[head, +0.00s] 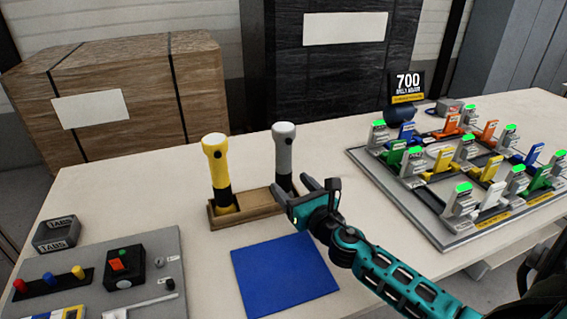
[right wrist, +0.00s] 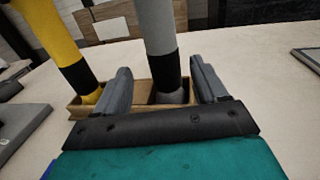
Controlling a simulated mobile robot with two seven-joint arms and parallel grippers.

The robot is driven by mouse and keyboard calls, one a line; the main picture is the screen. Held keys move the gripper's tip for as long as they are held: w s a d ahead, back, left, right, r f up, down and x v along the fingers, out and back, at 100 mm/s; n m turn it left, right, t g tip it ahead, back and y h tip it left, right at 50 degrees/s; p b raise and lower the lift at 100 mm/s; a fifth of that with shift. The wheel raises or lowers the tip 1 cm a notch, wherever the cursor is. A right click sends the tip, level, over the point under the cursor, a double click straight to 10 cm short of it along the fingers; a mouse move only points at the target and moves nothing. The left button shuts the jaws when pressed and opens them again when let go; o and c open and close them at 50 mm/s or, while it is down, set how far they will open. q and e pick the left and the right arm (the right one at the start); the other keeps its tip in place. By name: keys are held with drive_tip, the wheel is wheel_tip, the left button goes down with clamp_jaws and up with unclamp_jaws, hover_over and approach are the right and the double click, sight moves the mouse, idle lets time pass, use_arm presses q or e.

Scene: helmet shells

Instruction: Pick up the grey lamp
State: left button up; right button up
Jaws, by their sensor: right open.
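The grey lamp (head: 284,155) stands upright in the right compartment of a wooden holder (head: 246,208), with a black band around its lower part. In the right wrist view the grey lamp (right wrist: 158,30) rises ahead of and between the two fingers of my right gripper (right wrist: 160,85). My right gripper (head: 305,190) is open, close to the lamp's lower part in the head view. Whether a finger touches the lamp I cannot tell. A yellow lamp (head: 216,165) stands in the left compartment. My left gripper is not in view.
A blue mat (head: 285,275) lies in front of the holder. A grey board with a black box (head: 124,267) and coloured pegs lies at the left. A large tray (head: 425,220) of coloured fixtures fills the right. Crates stand behind the table.

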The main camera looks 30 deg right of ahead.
sight(288, 177)
drive_tip(key=shift+w+d+r, duration=0.1)
drive_tip(key=shift+w+d, duration=0.15)
drive_tip(key=shift+w, duration=1.15)
drive_tip(key=shift+w+d+r, duration=0.1)
drive_tip(key=shift+w+d, duration=0.1)
drive_tip(key=shift+w, duration=1.2)
drive_tip(key=c, duration=1.1)
drive_tip(key=shift+c, duration=0.5)
